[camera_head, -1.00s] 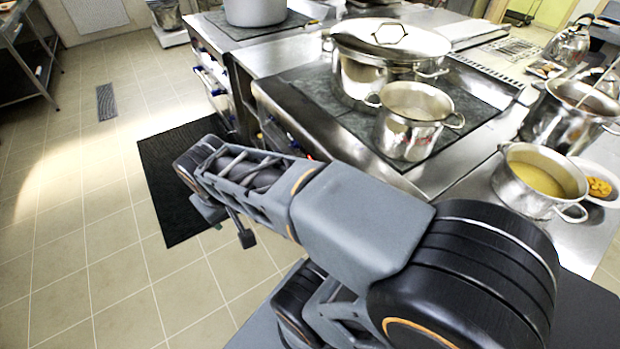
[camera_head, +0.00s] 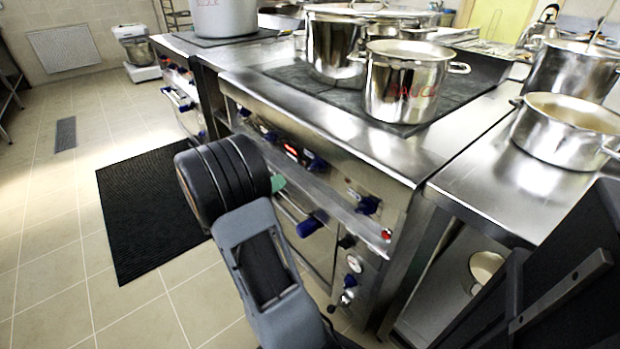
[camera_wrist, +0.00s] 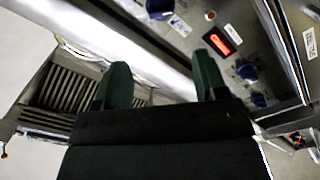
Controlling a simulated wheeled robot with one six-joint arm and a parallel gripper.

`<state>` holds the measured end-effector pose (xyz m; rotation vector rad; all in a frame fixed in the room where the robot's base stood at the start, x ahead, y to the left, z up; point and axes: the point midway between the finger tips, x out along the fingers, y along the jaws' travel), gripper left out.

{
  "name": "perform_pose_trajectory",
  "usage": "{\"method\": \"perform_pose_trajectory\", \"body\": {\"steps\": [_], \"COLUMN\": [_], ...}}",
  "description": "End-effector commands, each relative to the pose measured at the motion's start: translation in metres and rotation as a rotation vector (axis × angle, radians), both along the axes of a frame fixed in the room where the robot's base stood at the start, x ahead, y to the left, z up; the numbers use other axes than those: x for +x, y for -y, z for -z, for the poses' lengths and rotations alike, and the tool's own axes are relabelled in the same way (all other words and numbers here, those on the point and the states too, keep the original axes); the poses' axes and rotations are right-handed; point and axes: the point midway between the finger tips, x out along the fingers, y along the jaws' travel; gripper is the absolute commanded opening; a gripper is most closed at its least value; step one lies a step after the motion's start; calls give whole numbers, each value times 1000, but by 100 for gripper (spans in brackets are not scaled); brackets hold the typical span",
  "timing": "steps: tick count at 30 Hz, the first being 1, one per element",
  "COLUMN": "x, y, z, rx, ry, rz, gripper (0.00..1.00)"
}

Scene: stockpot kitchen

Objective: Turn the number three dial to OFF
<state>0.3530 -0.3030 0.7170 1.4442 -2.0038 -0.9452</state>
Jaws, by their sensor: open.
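The stove front (camera_head: 330,140) carries a row of blue dials, with one dial (camera_head: 317,163) right of a red display (camera_head: 291,150) and another (camera_head: 368,205) further right. In the wrist view, one blue dial (camera_wrist: 160,8) is at the top, and two others (camera_wrist: 247,70) (camera_wrist: 258,100) lie right of the gripper near the lit display (camera_wrist: 220,43). The dial numbers and markings are too small to read, so I cannot tell which is number three. My gripper (camera_wrist: 163,78) is open and empty, its green fingers apart before the panel. In the head view my arm mostly hides it.
A pot marked SAUCE (camera_head: 405,85) and a larger pot (camera_head: 335,45) stand on the stove top. Another pot (camera_head: 565,130) is on the right counter. A blue handle (camera_head: 312,224) and a gauge (camera_head: 354,263) are below the dials.

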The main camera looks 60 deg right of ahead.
Motion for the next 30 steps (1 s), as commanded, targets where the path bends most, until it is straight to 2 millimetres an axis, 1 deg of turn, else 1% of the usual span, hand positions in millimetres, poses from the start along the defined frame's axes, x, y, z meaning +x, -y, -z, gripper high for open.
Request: {"method": "perform_pose_trajectory", "body": {"steps": [1, 5, 12, 18, 24, 30], "x": [-2, -9, -23, -34, -39, -42], "y": [6, 25, 70, 101, 120, 127], "z": [3, 2, 2, 2, 2, 1], "rx": [-6, -10, -8, -9, -7, -7], "ry": [2, 4, 4, 3, 3, 2], "rz": [2, 2, 2, 1, -2, -3], "gripper": [66, 66, 66, 66, 66, 66]}}
